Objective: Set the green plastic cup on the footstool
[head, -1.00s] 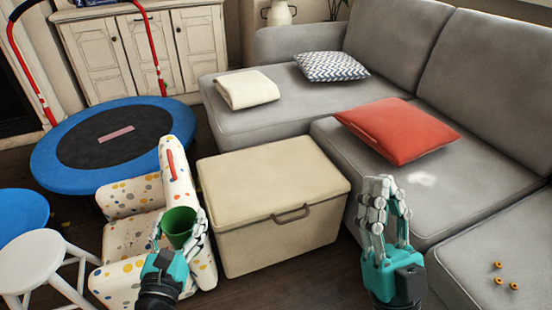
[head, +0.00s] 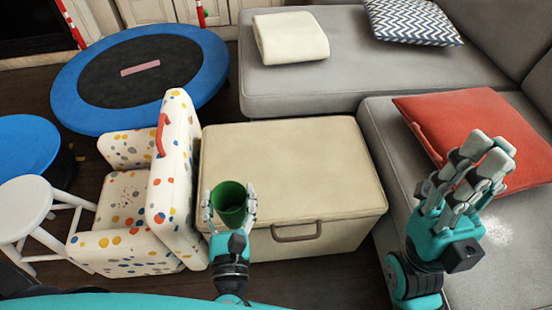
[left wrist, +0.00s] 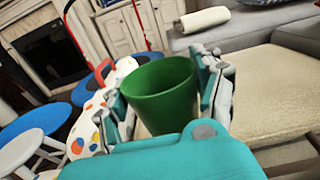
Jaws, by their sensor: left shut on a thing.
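The green plastic cup (head: 229,204) is upright between the fingers of my left gripper (head: 230,207), which is shut on it. In the head view the cup overlaps the front left corner of the cream, box-shaped footstool (head: 300,165); whether it touches the top I cannot tell. The left wrist view shows the cup (left wrist: 160,92) with its open rim up and the footstool's top (left wrist: 265,90) to its right. My right gripper (head: 470,165) is open and empty, fingers extended, over the grey sofa seat at the right.
A spotted child's armchair (head: 172,185) stands against the footstool's left side. A white stool (head: 24,205), a blue stool (head: 25,143) and a blue-rimmed trampoline (head: 70,82) are further left. A red cushion (head: 465,130) lies on the sofa. The footstool's top is clear.

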